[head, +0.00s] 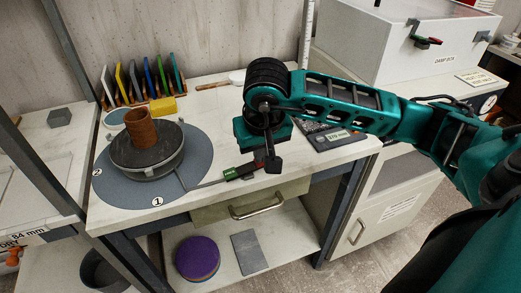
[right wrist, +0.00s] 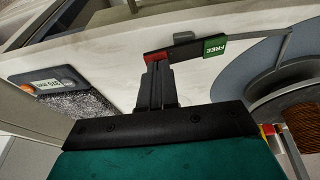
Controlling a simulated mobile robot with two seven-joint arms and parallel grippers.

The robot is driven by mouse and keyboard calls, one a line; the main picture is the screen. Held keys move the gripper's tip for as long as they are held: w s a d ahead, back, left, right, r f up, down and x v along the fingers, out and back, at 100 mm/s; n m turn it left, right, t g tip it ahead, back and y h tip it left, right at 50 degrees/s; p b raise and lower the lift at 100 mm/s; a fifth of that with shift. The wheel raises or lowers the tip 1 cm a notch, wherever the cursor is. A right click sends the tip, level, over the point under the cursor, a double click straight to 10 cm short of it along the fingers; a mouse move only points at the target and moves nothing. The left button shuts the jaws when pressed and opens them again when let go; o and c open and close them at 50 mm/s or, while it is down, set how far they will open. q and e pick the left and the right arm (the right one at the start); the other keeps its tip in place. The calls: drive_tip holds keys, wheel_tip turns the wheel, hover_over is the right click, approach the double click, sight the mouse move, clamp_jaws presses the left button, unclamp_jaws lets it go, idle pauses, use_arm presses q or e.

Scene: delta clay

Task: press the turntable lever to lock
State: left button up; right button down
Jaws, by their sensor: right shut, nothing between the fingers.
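The turntable (head: 147,172) is a dark round wheel with a brown clay cylinder (head: 141,127) standing on it, on a blue-grey disc (head: 190,150) marked 1 and 2. The lever (head: 243,171) runs along the table's front edge, right of the disc. Its green label reads FREE (right wrist: 215,45), and a red part (right wrist: 158,56) lies at its other end. My right gripper (head: 272,165) is shut and empty, pointing down at the red end. In the right wrist view its fingertips (right wrist: 154,68) overlap the red end; I cannot tell whether they touch. My left gripper is out of view.
Several coloured slabs stand in a rack (head: 140,85) at the back, with a yellow block (head: 163,107) in front. A drawer handle (head: 249,207) sticks out below the front edge.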

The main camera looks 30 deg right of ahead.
drive_tip(key=y+b, duration=0.1)
drive_tip(key=b, duration=0.1)
drive_tip(key=d+f+y+b, duration=0.1)
drive_tip(key=b, duration=0.1)
drive_tip(key=shift+s+f+t, duration=0.1)
drive_tip(key=shift+f+t, duration=0.1)
drive_tip(key=shift+t, duration=0.1)
drive_tip(key=shift+y+b, duration=0.4)
drive_tip(key=shift+b, duration=0.25)
drive_tip(key=shift+d+b, duration=0.15)
drive_tip(key=shift+b, duration=0.4)
drive_tip(key=shift+r, duration=0.2)
drive_tip(key=shift+a+r+p, duration=0.4)
drive_tip(key=shift+a, duration=0.25)
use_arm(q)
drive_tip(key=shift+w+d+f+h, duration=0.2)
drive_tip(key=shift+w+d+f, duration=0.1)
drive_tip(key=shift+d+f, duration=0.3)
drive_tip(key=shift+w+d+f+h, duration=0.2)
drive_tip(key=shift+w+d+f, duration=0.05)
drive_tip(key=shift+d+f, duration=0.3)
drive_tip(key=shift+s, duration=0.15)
